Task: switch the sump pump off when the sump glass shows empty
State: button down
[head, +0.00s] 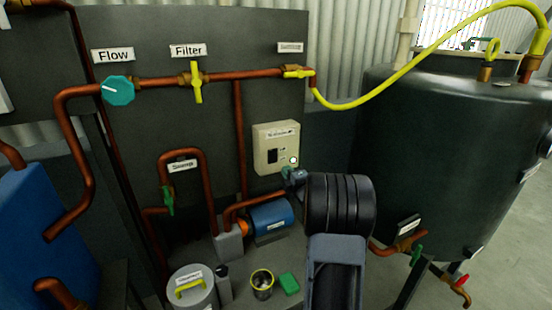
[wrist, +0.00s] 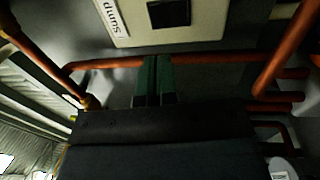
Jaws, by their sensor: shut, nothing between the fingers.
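A beige switch box (head: 277,138) with a label, a dark rocker switch (head: 272,156) and a round white spot at its lower right is on the dark panel. In the wrist view, the box (wrist: 135,38) appears upside down, its label (wrist: 113,17) reading like "sump" beside the black rocker (wrist: 170,13). My gripper (head: 289,175) is just below the box's lower right; its green fingers (wrist: 153,68) are shut together, empty and apart from the rocker. A blue pump (head: 270,217) is below. I cannot make out a sump glass or the rocker's position.
Copper pipes (head: 240,140) run around the box. A yellow hose (head: 400,80) loops right to a dark tank (head: 440,150). Below are a grey lidded pot (head: 190,300), an open tin (head: 262,284) and a green block (head: 289,284). A green-handled valve (head: 168,200) is at left.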

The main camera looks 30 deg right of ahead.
aim_at(273, 154)
jog(key=w, duration=0.6)
jog(key=w+d+r, duration=0.1)
jog(key=w, duration=0.2)
jog(key=shift+w+d, duration=0.1)
jog(key=shift+w, duration=0.15)
jog(key=shift+d+r, duration=0.1)
